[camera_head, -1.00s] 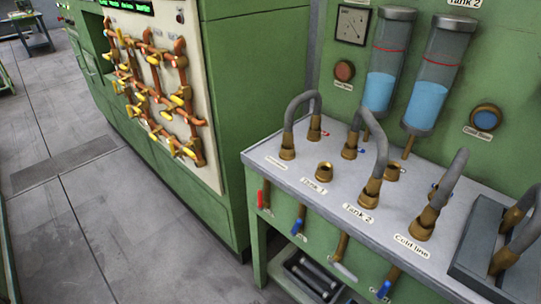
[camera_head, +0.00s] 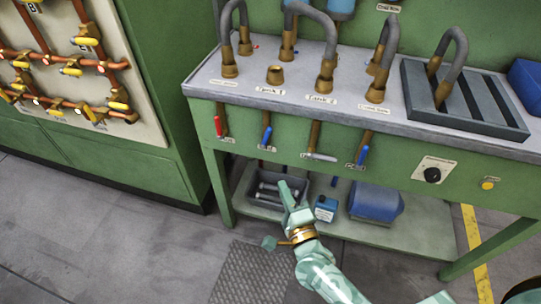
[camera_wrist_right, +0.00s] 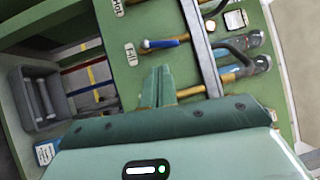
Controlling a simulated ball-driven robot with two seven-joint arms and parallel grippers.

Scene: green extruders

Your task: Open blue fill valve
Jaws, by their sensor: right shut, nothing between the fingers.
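Two blue-handled valves hang on the green front below the bench top in the head view, a left one (camera_head: 267,136) and a right one (camera_head: 362,155). Both handles point down along their brass pipes. The small labels beside them are hard to read. My right gripper (camera_head: 285,188) is shut and empty, in front of the lower shelf and below the valves. In the right wrist view, the gripper (camera_wrist_right: 158,72) is near a blue handle (camera_wrist_right: 170,42) but appears apart from it. My left gripper is not in view.
A red handle (camera_head: 219,126) and a grey handle (camera_head: 320,157) hang on the same front. The lower shelf holds a grey bin (camera_head: 252,196), a small blue box (camera_head: 325,208) and a larger blue container (camera_head: 376,203). Bent hoses stand on the bench top (camera_head: 380,118).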

